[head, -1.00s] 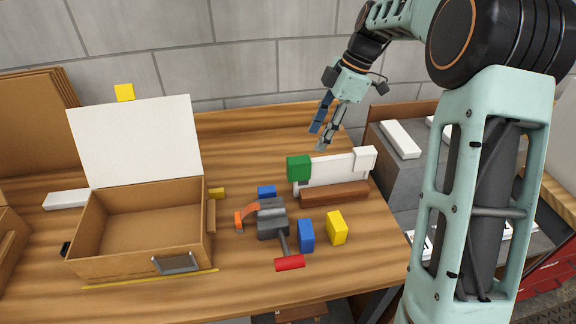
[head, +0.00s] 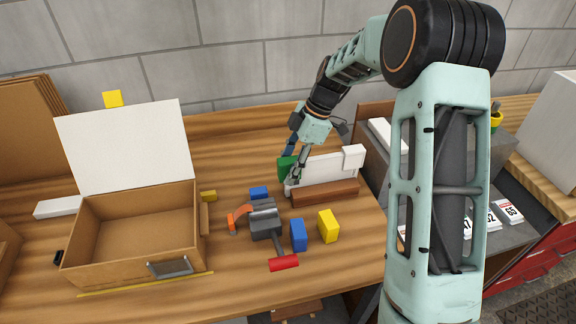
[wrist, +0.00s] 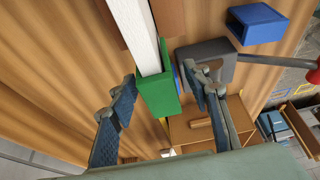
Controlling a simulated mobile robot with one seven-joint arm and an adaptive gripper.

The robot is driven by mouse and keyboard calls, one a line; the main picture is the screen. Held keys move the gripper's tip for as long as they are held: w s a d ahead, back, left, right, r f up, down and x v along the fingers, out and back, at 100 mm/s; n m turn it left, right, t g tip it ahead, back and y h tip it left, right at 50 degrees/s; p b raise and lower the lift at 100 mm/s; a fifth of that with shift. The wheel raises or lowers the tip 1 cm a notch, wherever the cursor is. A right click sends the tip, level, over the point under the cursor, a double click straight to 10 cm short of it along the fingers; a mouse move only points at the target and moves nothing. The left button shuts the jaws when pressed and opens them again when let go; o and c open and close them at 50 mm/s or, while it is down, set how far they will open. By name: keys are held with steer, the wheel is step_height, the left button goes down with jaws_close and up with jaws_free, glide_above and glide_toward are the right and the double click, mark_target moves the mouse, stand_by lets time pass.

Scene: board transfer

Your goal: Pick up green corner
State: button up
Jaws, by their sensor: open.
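In the wrist view the green corner (wrist: 158,94) caps the near end of the white board (wrist: 140,36). My gripper (head: 292,165) is at the green corner in the head view and partly hides it. In the wrist view my gripper (wrist: 165,90) is open, with one blue-padded finger on each side of the green corner.
A vise (head: 264,222) with a red-ended handle stands left of the board. Blue (head: 298,234) and yellow (head: 328,225) blocks stand in front. An open cardboard box (head: 135,262) with a raised white lid is at left.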

mark_target(286, 160)
steer(key=shift+f, duration=0.1)
steer(key=shift+c, duration=0.2)
steer(key=c, duration=1.1)
steer(key=shift+o, duration=0.2)
step_height(286, 160, up, 10)
steer(key=shift+f+b, duration=0.2)
steer(key=shift+b, duration=0.55)
steer(key=shift+w+d+f+b, duration=0.1)
steer(key=shift+d+f+b, duration=0.2)
steer(key=shift+f+b, duration=0.35)
steer(key=shift+w+d+f+b, duration=0.1)
steer(key=shift+d+f+b, duration=0.2)
steer(key=shift+f, duration=0.55)
